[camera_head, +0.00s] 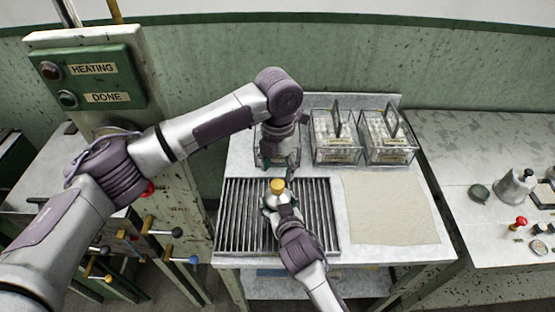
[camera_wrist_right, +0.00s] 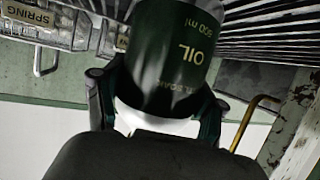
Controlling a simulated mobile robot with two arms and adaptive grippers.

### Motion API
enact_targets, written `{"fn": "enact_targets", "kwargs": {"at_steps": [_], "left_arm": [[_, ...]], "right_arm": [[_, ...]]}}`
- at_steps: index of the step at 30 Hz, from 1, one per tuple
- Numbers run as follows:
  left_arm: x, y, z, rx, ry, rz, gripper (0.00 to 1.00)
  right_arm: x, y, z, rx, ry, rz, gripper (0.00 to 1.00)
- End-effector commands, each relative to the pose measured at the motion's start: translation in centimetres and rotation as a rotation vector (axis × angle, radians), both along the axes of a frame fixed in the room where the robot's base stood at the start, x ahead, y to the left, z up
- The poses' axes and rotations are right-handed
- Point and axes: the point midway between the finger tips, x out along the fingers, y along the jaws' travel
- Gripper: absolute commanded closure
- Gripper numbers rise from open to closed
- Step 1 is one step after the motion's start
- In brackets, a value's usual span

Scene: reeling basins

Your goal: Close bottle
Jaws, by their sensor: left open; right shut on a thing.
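The bottle shows large in the right wrist view (camera_wrist_right: 178,45), with a dark green label reading "OIL 500 ml". In the head view a yellow cap (camera_head: 278,186) shows at its top; I cannot tell whether it is fully seated. My right gripper (camera_head: 275,203) is shut around the bottle's body, over the slatted metal rack, and hides much of it in the head view. Its fingers also show on both sides of the bottle in the right wrist view (camera_wrist_right: 158,105). My left gripper (camera_head: 288,168) is open, pointing down just above and behind the yellow cap.
The slatted rack (camera_head: 235,215) lies on a white table with a beige cloth (camera_head: 390,208) to its right. Clear boxes (camera_head: 337,155) stand behind; one is partly hidden by my left arm. A green control panel (camera_head: 88,80) and coloured levers (camera_head: 148,222) are at the left.

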Motion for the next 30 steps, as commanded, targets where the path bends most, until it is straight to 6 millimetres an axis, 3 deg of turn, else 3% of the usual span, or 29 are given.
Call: {"fn": "enact_targets", "kwargs": {"at_steps": [30], "left_arm": [[-0.1, 0.0, 1.9, -0.003, 0.002, 2.328, 0.44]], "right_arm": [[0.0, 0.0, 0.0, 0.000, 0.000, 0.000, 1.00]]}}
